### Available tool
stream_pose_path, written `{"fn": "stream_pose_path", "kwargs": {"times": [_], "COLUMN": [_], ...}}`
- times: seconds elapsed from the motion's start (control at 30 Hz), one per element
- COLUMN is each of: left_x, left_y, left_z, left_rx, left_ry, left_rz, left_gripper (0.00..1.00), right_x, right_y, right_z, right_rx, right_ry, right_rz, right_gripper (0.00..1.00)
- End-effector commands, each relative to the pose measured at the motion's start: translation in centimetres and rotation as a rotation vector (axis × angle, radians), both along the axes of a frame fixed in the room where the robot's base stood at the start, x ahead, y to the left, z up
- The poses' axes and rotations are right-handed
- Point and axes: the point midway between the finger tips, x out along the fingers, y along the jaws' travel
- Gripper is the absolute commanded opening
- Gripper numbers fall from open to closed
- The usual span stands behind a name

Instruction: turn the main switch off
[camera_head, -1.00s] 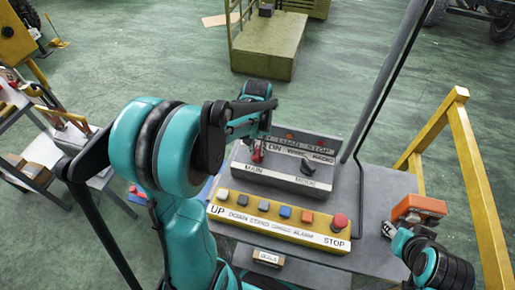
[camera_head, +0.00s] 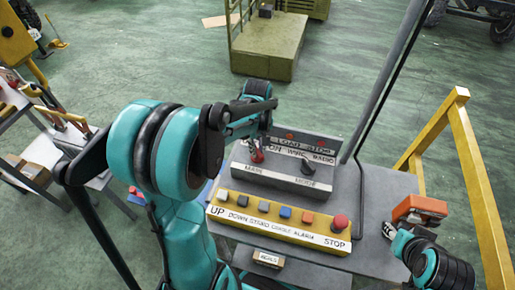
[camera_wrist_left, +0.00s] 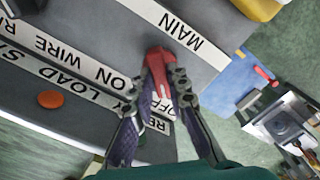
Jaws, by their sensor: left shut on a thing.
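The main switch has a red handle (camera_head: 257,156) on the grey raised panel (camera_head: 280,178), above the MAIN label (camera_head: 250,178). In the left wrist view, the red handle (camera_wrist_left: 157,66) lies between the fingertips of my left gripper (camera_wrist_left: 160,88), which is shut on it. The OFF lettering (camera_wrist_left: 160,102) shows between the fingers, and the MAIN label (camera_wrist_left: 181,35) is beyond the handle. In the head view my left arm partly hides the gripper and the panel's left side.
A black-handled mode switch (camera_head: 309,168) is to the right on the same panel. In front is a yellow button box (camera_head: 280,230) with several buttons and a red STOP knob (camera_head: 340,222). An orange object (camera_head: 420,206) lies at the right, near a yellow rail (camera_head: 475,180).

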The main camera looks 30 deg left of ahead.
Motion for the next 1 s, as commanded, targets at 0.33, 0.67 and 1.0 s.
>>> {"fn": "stream_pose_path", "kwargs": {"times": [0.33, 0.67, 1.0], "left_x": [0.0, 0.0, 0.0], "left_y": [0.0, 0.0, 0.0], "left_z": [0.0, 0.0, 1.4], "left_rx": [0.000, 0.000, 0.000], "left_ry": [0.000, 0.000, 0.000], "left_rz": [0.014, 0.012, 0.012], "left_gripper": [0.00, 0.36, 0.36], "right_x": [0.0, 0.0, 0.0], "right_y": [0.0, 0.0, 0.0], "right_z": [0.0, 0.0, 0.0], "right_rx": [0.000, 0.000, 0.000], "right_ry": [0.000, 0.000, 0.000], "right_rz": [0.000, 0.000, 0.000], "right_gripper": [0.36, 0.36, 0.36]}}
